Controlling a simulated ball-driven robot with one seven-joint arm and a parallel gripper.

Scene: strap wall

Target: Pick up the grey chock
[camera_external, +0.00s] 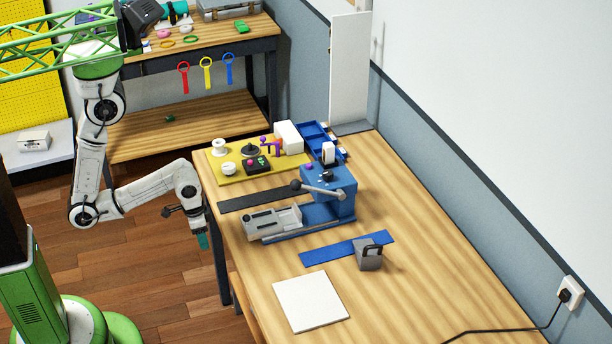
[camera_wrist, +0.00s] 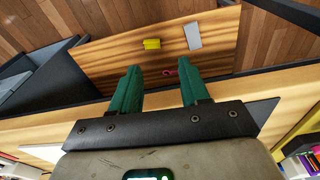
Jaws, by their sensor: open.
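The grey chock (camera_external: 368,255) is a wedge-like block with a dark handle. My gripper (camera_external: 202,240) hangs beside the bench's left edge, lower than the top, well to the left of the chock. In the wrist view my gripper (camera_wrist: 160,72) shows two green fingers spread apart with nothing between them. The chock is not in the wrist view.
A blue clamp machine (camera_external: 325,190) with a lever stands left of the chock. A white square plate (camera_external: 310,301) lies in front. A yellow mat (camera_external: 228,176) with small parts lies at the far left. A yellow block (camera_wrist: 151,44) lies on wood in the wrist view. The bench's right side is clear.

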